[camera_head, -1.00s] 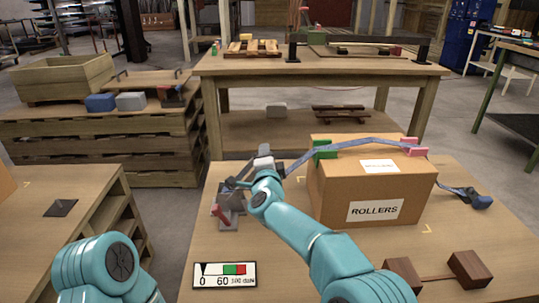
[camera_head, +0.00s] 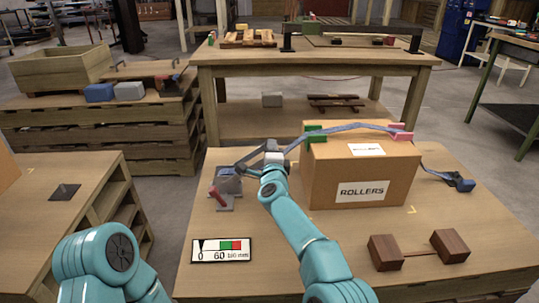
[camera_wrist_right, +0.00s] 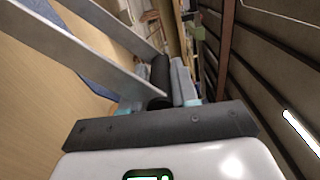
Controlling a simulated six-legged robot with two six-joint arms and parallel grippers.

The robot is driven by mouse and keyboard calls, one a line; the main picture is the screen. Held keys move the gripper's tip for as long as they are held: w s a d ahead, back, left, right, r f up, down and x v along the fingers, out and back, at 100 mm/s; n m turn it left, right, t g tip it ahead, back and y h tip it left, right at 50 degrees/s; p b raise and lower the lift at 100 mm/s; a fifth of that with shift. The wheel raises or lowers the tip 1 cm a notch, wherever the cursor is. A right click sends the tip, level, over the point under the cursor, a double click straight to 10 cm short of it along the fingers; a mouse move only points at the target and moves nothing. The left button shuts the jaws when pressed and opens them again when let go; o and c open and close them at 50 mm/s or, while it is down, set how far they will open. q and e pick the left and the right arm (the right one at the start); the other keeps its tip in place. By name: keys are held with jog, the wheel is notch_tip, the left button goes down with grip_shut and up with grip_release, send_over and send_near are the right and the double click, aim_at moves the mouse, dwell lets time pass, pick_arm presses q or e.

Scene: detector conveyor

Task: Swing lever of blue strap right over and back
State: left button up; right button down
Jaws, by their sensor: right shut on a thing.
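The blue strap (camera_head: 350,128) runs over the top of the ROLLERS box (camera_head: 325,180), through a green corner piece (camera_head: 315,134) and a pink one (camera_head: 400,133). Its grey ratchet (camera_head: 228,185), with a red part, sits on the table left of the box. The grey lever (camera_head: 248,156) slants up and right from the ratchet. My right gripper (camera_head: 273,148) is shut on the lever's end, close to the box's left side. The right wrist view shows the dark round handle (camera_wrist_right: 160,72) between the lever's two grey side plates (camera_wrist_right: 85,55). My left gripper is out of view.
A gauge card (camera_head: 221,250) marked 0 and 60 lies at the table's front left. Two brown blocks (camera_head: 385,252) joined by a thin rod lie front right. The strap's far end lies at a blue-grey fitting (camera_head: 460,182) right of the box.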

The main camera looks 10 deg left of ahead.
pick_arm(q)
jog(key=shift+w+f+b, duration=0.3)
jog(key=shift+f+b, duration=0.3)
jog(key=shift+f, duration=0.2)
pick_arm(e)
notch_tip(320, 180, down, 2)
jog(key=shift+d, duration=0.15)
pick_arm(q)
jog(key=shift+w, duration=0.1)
pick_arm(e)
jog(key=c, duration=1)
grip_release()
jog(key=shift+w+f, duration=0.1)
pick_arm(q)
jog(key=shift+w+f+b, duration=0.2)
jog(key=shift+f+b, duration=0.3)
pick_arm(e)
jog(key=s+d, duration=0.1)
jog(key=s, duration=0.4)
jog(key=s+d, duration=0.1)
jog(key=s, duration=0.4)
jog(key=s+d, duration=0.1)
jog(key=s, duration=0.5)
jog(key=shift+d+r, duration=0.2)
jog(key=shift+d, duration=0.1)
